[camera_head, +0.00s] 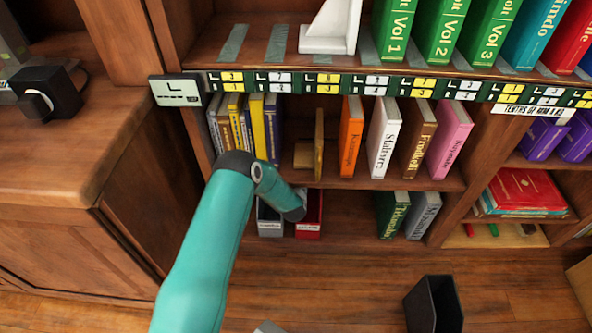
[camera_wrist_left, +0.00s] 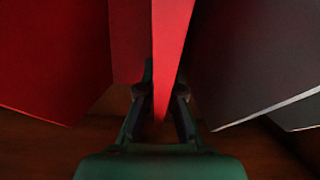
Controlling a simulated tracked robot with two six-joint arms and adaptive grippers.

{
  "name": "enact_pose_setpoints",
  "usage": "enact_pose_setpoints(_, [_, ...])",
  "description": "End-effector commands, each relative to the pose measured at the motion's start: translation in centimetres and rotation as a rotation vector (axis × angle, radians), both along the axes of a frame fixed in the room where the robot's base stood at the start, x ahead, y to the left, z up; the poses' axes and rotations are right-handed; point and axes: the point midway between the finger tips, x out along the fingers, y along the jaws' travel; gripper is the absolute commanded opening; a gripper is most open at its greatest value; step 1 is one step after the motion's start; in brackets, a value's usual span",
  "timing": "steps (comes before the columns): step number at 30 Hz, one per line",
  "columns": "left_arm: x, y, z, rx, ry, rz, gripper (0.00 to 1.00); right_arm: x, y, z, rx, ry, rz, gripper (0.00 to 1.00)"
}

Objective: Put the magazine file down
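A red magazine file (camera_head: 309,216) stands on the bottom shelf, partly hidden behind my left arm. A grey magazine file (camera_head: 270,222) stands just left of it. In the left wrist view, the thin edge of the red file's wall (camera_wrist_left: 170,60) lies between the fingers of my left gripper (camera_wrist_left: 166,98). The fingers are close together on either side of this edge and look shut on it. My right gripper is in neither view.
A black magazine file (camera_head: 434,305) stands on the wooden floor. Green and grey books (camera_head: 392,214) stand right of the red file, with free shelf between. The shelf above (camera_head: 375,180) holds several books. A wooden cabinet (camera_head: 80,245) is at the left.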

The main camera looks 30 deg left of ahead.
Motion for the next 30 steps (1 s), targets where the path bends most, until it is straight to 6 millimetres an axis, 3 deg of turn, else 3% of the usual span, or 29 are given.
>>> enact_pose_setpoints(1, [0.1, 0.0, -0.1, 0.002, -0.003, 0.000, 0.00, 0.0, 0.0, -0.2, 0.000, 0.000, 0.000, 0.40])
enact_pose_setpoints(6, [0.0, 0.0, -0.1, 0.000, 0.000, 0.000, 0.29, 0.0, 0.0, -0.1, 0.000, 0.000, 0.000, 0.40])
enact_pose_setpoints(7, [0.0, 0.0, -0.1, 0.000, 0.000, 0.000, 0.31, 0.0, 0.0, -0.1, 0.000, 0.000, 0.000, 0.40])
enact_pose_setpoints(20, [-0.5, -0.1, 0.3, 0.000, 0.000, 0.002, 0.31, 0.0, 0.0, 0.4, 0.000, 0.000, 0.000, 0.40])
enact_pose_setpoints(30, [-5.3, -2.8, 2.6, -0.001, 0.004, 0.002, 0.31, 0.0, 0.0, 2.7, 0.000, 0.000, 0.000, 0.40])
